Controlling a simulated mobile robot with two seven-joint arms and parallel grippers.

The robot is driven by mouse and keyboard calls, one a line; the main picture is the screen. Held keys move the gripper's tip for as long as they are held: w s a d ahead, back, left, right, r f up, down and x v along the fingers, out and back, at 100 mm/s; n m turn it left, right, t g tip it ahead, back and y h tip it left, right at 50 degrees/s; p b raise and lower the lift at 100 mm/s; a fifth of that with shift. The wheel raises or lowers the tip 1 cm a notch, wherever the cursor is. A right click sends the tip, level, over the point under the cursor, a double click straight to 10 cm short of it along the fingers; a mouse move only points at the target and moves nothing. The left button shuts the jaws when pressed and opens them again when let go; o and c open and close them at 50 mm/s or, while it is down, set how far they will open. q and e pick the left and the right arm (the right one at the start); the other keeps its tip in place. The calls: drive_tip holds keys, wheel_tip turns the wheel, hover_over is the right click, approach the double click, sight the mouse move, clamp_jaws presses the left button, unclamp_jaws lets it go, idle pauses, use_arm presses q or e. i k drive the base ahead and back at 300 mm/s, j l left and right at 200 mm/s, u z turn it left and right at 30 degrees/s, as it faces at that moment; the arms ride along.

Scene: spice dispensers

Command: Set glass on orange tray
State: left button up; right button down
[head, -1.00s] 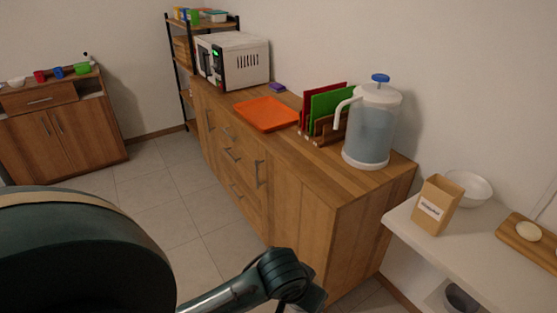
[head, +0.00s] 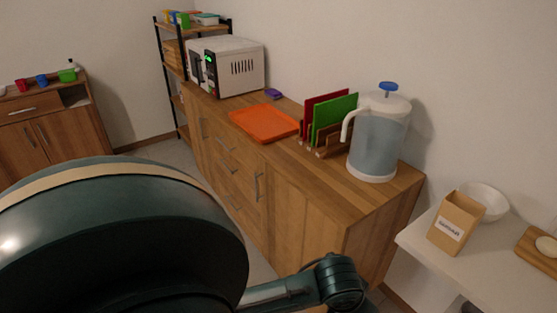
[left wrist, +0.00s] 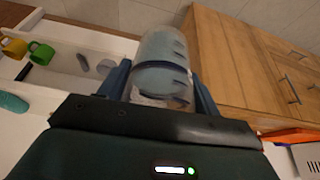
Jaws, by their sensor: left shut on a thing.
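The glass (left wrist: 163,48) is clear and shows in the left wrist view. My left gripper (left wrist: 162,88) is shut on it, with one blue finger on each side. The glass is not visible in the head view, where my dark arm fills the lower left. The orange tray (head: 265,124) lies flat and empty on the wooden counter, between the microwave and the cutting boards. Part of an orange edge, likely the tray, shows at the lower right of the left wrist view (left wrist: 292,137). My right gripper is in neither view.
Cutting boards in a rack (head: 329,121) and a water dispenser (head: 377,138) stand right of the tray. A microwave (head: 232,66) stands behind it. A carton (head: 455,222) and bowl are on a white table. A green mug (left wrist: 41,53) shows in the wrist view.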

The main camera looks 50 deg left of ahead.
sight(263, 124)
drive_tip(key=j+z, duration=0.25)
drive_tip(key=j, duration=0.8)
drive_tip(key=k+j+z, duration=0.2)
drive_tip(key=j, duration=2.3)
drive_tip(key=k+j+z, duration=0.1)
drive_tip(key=j, duration=1.3)
drive_tip(key=i, duration=0.3)
